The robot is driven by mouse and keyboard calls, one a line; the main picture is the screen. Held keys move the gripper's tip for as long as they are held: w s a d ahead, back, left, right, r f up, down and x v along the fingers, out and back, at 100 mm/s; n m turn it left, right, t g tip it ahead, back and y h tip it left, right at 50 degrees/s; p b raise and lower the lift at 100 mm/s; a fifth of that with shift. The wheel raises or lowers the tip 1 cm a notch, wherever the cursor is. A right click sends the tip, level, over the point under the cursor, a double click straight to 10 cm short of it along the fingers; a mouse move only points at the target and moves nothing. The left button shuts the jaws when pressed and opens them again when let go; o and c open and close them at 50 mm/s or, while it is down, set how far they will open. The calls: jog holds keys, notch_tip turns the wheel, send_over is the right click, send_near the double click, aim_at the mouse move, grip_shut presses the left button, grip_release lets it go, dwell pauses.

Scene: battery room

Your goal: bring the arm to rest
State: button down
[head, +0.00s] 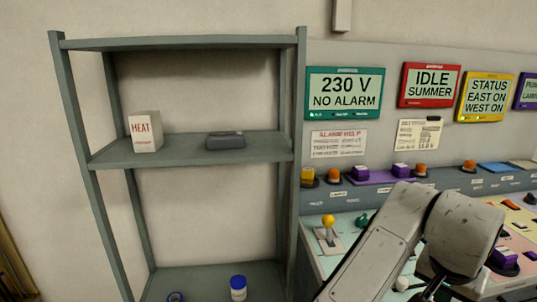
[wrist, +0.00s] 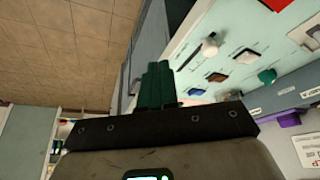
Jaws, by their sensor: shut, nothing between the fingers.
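My gripper (wrist: 156,72) shows in the wrist view, its dark green fingers together and empty. Beyond the fingers in that view is the pale green control panel (wrist: 225,62), with a gap of unclear size between them. In the head view my arm link (head: 385,245) is bent over the control panel (head: 345,242) at the lower right. The gripper's fingers cannot be made out in the head view.
A grey shelf rack (head: 190,150) stands left, holding a HEAT box (head: 145,131), a dark grey case (head: 225,140) and a blue-lidded jar (head: 238,287). A yellow-knobbed lever (head: 328,222) stands up from the panel beside my arm. Signs (head: 345,93) hang behind.

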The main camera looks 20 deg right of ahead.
notch_tip(320, 180, down, 13)
jog(key=s+a+n+t, duration=0.1)
jog(key=a+n+t, duration=0.1)
jog(key=n, duration=0.8)
jog(key=s+a+f+n+g+y, duration=0.2)
jog(key=s+a+f+n+y, duration=0.2)
jog(key=s+a+f, duration=0.9)
jog(key=shift+a+f, duration=0.55)
jog(key=shift+a, duration=0.5)
